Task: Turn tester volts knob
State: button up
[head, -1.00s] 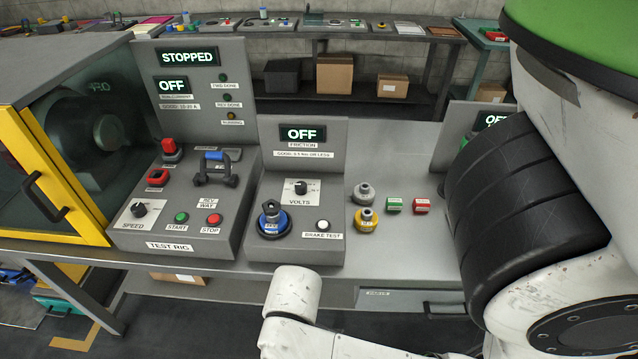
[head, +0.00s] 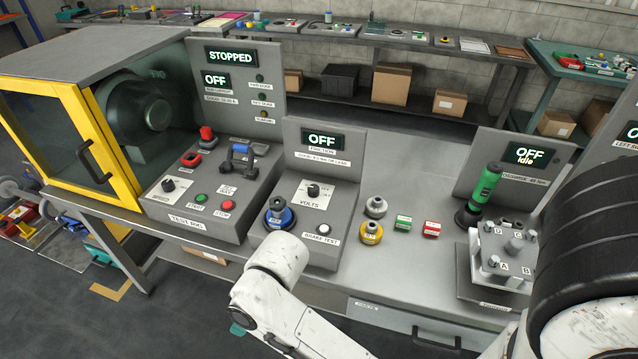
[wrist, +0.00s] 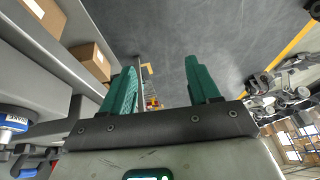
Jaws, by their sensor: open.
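The volts knob (head: 314,190) is a small black dial on a white plate labelled VOLTS, on the sloped top of the grey brake tester (head: 346,205). The tester's display (head: 323,140) reads OFF. A blue-based part (head: 279,214) stands on the tester's left side, and a white brake test button (head: 323,229) is at its front right. My gripper (wrist: 160,92) shows in the wrist view with two green fingers apart and nothing between them. It points over dark floor, away from the knob.
The test rig (head: 190,222) with levers and a yellow-framed enclosure (head: 110,150) stands left. Grey and yellow round parts and green and red blocks (head: 404,223) lie right of the tester. A green cylindrical tool (head: 482,190) stands farther right.

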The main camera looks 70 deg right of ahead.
jog(key=w+d+r+n, duration=0.2)
jog(key=w+d+r, duration=0.2)
jog(key=w, duration=0.4)
jog(key=n+g+h, duration=0.1)
jog(key=n+g, duration=0.2)
jog(key=g, duration=0.2)
send_near(313, 187)
notch_tip(313, 187, down, 9)
jog(key=b, duration=0.3)
jog(key=shift+s+a+r, duration=0.1)
jog(key=shift+s+a, duration=0.05)
jog(key=shift+c, duration=0.4)
jog(key=c, duration=1)
jog(key=shift+o, duration=0.2)
